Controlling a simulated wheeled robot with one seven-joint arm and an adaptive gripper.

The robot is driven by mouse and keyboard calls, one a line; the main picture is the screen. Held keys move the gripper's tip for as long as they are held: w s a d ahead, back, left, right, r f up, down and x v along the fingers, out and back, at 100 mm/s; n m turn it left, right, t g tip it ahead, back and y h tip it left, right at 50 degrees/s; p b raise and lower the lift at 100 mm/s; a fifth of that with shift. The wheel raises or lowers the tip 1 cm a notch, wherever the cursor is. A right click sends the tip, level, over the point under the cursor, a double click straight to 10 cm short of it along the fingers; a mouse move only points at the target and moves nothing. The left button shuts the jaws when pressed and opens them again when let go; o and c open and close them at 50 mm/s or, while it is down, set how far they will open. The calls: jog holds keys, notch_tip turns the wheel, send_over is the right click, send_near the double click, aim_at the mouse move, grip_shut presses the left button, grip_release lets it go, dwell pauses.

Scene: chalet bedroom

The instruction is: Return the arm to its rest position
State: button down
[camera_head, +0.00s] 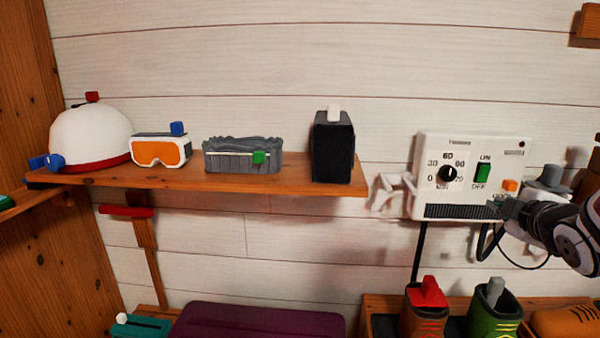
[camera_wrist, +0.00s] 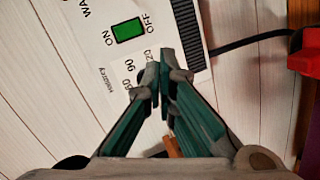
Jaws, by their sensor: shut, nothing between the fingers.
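My gripper (camera_head: 500,207) is at the right in the head view, in front of the lower right part of a white wall heater panel (camera_head: 432,190). In the wrist view my gripper (camera_wrist: 160,75) has its two fingertips together with nothing between them. They overlap the panel's edge in the picture; I cannot tell whether they touch it. The panel has a black dial (camera_head: 447,174), a green ON/OFF switch (camera_head: 482,172) and an orange button (camera_head: 510,185). The switch also shows in the wrist view (camera_wrist: 128,30). My arm reaches in from the right edge.
A wooden shelf (camera_head: 300,190) at left holds a white helmet (camera_head: 90,135), orange goggles (camera_head: 160,151), a grey basket (camera_head: 240,158) and a black speaker (camera_head: 332,148). Boots (camera_head: 492,312) stand below my gripper. A black cable (camera_head: 418,250) hangs from the panel.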

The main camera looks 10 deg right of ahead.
jog(key=s+a+m+g+y+p, duration=0.2)
jog(key=s+a+m+g+y, duration=0.1)
jog(key=s+a, duration=0.9)
jog(key=s+a+r+m+g+y+p, duration=0.1)
jog(key=s+a+m+g, duration=0.5)
jog(key=s+a, duration=0.6)
jog(key=a+m+y+p, duration=0.1)
jog(key=a, duration=0.4)
jog(key=shift+s+r+y, duration=0.15)
jog(key=shift+r+y, duration=0.05)
jog(key=shift+y, duration=0.2)
